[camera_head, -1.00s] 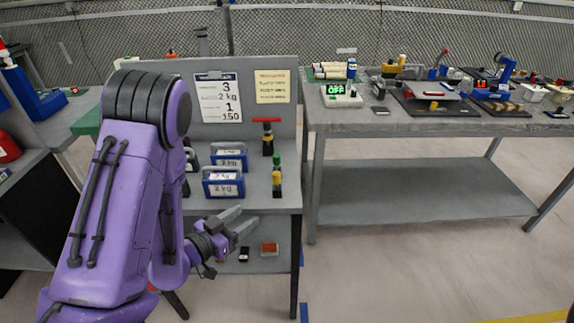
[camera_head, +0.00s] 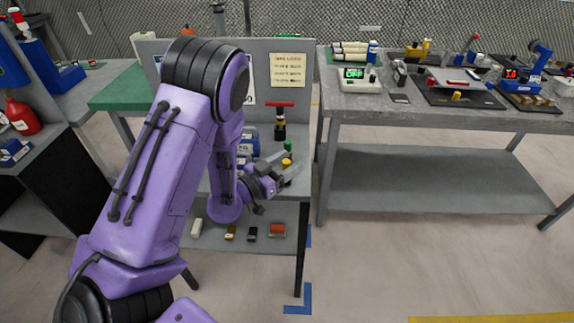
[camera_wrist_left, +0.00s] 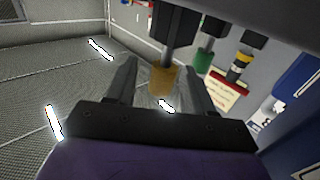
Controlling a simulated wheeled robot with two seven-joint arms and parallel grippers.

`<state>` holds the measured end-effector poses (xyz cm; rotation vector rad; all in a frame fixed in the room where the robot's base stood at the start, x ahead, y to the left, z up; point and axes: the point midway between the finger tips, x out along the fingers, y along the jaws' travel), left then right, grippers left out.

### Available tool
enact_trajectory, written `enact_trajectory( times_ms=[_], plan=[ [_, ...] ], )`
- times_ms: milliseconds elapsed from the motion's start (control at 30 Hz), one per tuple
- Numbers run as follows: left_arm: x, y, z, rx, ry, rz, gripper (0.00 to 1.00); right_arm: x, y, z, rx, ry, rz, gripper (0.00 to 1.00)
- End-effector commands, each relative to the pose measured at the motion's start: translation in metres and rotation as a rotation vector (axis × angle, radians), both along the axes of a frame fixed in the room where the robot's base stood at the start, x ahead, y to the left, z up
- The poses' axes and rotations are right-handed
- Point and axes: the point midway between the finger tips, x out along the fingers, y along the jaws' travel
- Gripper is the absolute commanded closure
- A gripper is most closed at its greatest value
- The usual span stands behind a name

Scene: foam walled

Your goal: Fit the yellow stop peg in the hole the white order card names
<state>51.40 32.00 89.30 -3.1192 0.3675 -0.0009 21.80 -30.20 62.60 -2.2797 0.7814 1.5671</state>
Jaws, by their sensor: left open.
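The yellow-topped peg (camera_head: 286,163) stands at the right end of the bench with the panel. In the left wrist view the yellow peg (camera_wrist_left: 164,80) shows inverted, between the spread fingers. My left gripper (camera_head: 287,168) is open beside it in the head view; I cannot tell whether a finger touches it. A green-topped peg (camera_head: 288,146) stands just behind, and also shows in the wrist view (camera_wrist_left: 203,63). The white order card (camera_head: 249,95) is almost wholly hidden by my left arm; only its right edge shows. I cannot make out the named hole. My right gripper is out of view.
A red-handled tool (camera_head: 280,118) stands behind the pegs, below a cream card (camera_head: 287,70). Blue weights (camera_head: 249,141) are partly hidden by my arm. Small blocks lie on the lower shelf (camera_head: 262,245). The right table (camera_head: 335,112) holds trays and devices; floor between is clear.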

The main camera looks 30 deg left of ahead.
Motion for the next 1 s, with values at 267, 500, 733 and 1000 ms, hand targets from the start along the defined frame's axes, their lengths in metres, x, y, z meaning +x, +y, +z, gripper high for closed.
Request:
enact_trajectory(
  times_ms=[267, 500, 733, 1000],
  plan=[
    [0.0, 0.0, 0.0, 0.0, 0.0, -0.001, 1.0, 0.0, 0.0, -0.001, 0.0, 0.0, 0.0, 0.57],
    [0.0, 0.0, 0.001, 0.0, 0.0, -0.001, 1.0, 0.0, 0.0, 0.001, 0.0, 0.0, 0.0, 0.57],
    [0.0, 0.0, 0.032, 0.0, -0.002, -0.001, 1.0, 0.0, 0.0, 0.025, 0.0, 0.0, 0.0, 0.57],
    [-0.04, -0.006, 0.085, -0.001, -0.001, 0.001, 1.0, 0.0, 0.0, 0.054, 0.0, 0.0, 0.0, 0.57]
  ],
)
